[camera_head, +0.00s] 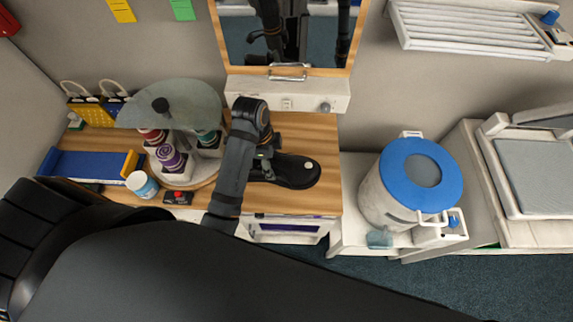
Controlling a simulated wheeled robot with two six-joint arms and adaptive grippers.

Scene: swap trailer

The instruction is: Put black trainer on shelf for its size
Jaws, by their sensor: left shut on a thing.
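The black trainer (297,176) is a long, low black shape with a small pale round spot, over the right part of the wooden tabletop. My left gripper (266,160) is at its left end and is shut on it; my wrist hides part of the grip. I cannot tell whether the trainer touches the tabletop. My right gripper is not in view. I cannot make out a shelf marked with sizes.
The wooden tabletop (312,130) holds a round-lidded carousel of spools (182,104), a white cup (142,185) and a blue tray (87,164) on the left. A mirror stands behind. A blue-lidded white bin (385,203) is right. White slatted rack (465,25) hangs upper right.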

